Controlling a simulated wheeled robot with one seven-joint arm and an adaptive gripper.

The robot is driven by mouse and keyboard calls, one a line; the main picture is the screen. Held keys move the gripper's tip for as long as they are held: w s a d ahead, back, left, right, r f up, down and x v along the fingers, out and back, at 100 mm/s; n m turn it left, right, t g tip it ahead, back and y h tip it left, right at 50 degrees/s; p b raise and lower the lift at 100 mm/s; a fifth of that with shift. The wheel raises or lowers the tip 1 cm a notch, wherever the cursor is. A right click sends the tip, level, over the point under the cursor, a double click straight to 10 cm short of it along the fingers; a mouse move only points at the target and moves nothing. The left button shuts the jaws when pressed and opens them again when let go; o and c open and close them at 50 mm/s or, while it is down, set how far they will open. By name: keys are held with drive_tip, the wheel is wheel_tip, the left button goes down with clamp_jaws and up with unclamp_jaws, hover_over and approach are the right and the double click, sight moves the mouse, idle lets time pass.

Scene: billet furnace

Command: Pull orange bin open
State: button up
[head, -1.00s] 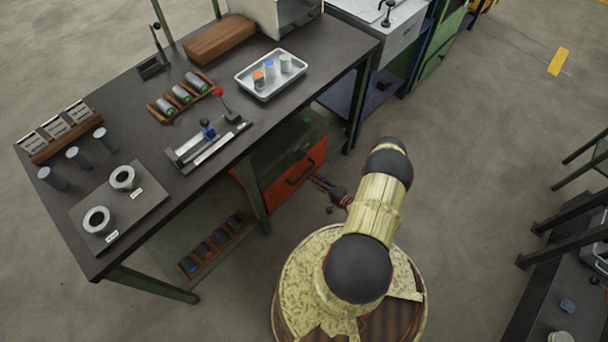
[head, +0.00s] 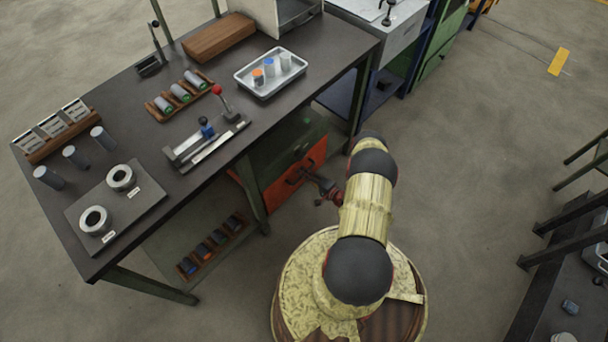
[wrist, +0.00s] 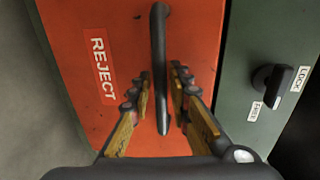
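The orange bin (head: 290,185) is set in a green cabinet under the workbench, its front showing below the bench edge. In the wrist view its orange front (wrist: 195,45) carries a white-lettered REJECT label (wrist: 104,71) and a dark bar handle (wrist: 159,60). My gripper (wrist: 160,92) is open, with one finger on each side of the handle's end; I cannot tell whether either finger touches it. In the head view my gripper (head: 311,178) is small and close to the handle, its fingers hard to make out.
A dark knob (wrist: 272,84) with LOCK and FREE labels is on the green panel beside the bin. The workbench (head: 330,45) stands above, with a tray, cylinders and a clamp fixture on top. A bench leg (head: 255,195) is left of the bin. Open floor lies to the right.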

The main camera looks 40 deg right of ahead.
clamp_jaws()
idle(0.5)
